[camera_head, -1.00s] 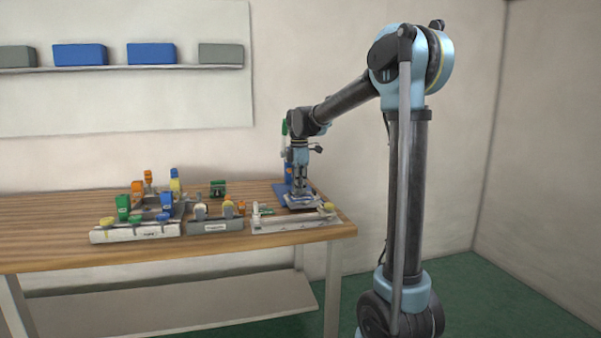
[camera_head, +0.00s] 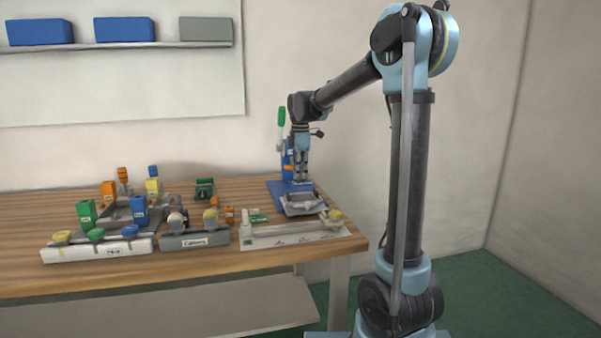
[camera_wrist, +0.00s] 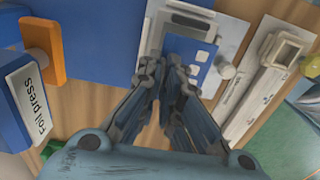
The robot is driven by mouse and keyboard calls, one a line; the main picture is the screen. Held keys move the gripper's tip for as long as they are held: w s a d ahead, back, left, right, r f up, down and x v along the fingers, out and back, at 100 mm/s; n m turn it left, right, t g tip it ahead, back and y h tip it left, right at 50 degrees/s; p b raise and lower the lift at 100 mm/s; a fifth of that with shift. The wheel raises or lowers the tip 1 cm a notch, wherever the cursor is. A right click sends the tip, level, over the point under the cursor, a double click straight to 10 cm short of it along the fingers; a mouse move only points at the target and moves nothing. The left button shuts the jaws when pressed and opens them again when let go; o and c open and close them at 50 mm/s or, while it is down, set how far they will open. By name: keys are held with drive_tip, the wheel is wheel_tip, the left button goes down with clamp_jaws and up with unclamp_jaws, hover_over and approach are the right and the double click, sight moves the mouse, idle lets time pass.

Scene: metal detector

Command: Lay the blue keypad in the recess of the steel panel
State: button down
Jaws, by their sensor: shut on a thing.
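The blue keypad (camera_wrist: 201,48) has pale buttons and shows in the wrist view just beyond my fingertips. My gripper (camera_wrist: 168,68) is shut on its near end; the fingers hide part of it. The grey steel panel (camera_wrist: 228,38) lies beneath and around the keypad in that view. A dark slot shows in the panel above the keypad. I cannot tell whether the keypad touches the recess or hangs over it. In the head view my gripper (camera_head: 301,178) points down at the back of the panel (camera_head: 303,206); the keypad cannot be made out there.
The panel rests on a blue mat (camera_head: 280,189). A blue stand labelled Foil press (camera_wrist: 18,105), with an orange part, is at left in the wrist view. A pale fixture (camera_head: 295,234) is in front of the panel. Several racks with coloured parts stand left.

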sight(300, 181)
drive_tip(key=shift+f, duration=2.35)
drive_tip(key=shift+f, duration=0.45)
idle(0.4)
drive_tip(key=c, duration=1.5)
unclamp_jaws()
drive_tip(key=shift+o, duration=0.2)
drive_tip(key=shift+s, duration=0.1)
drive_tip(key=shift+r, duration=0.15)
drive_tip(key=shift+r, duration=3.6)
